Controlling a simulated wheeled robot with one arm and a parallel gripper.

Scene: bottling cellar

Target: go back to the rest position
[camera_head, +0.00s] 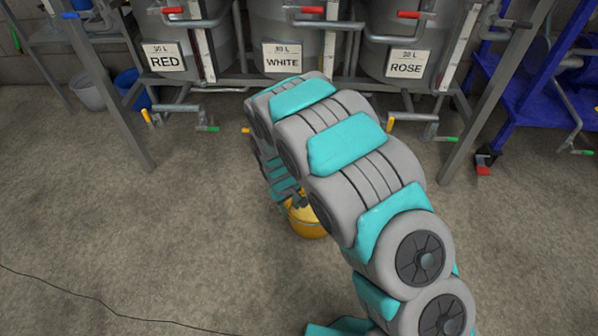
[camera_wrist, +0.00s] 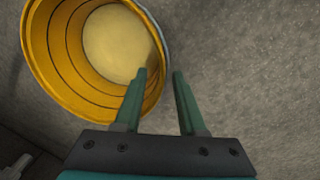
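My gripper (camera_wrist: 159,72) shows in the wrist view with its two teal fingers apart and a gap between them. A yellow bucket (camera_wrist: 58,62) with a pale bottom or content is at the upper left there. Its rim runs by the fingertips: the left finger overlaps the bucket's inside in the picture, and the right finger lies outside the rim. I cannot tell whether either finger touches it. In the head view my arm reaches forward and down, and the bucket (camera_head: 309,226) shows partly behind it on the floor. My gripper is mostly hidden there.
Steel tanks labelled RED (camera_head: 164,57), WHITE (camera_head: 282,57) and ROSE (camera_head: 407,63) stand on a metal frame along the back, with valves low in front. A blue cart (camera_head: 545,100) is at right. Blue and grey buckets stand at back left. The floor at left is mostly clear.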

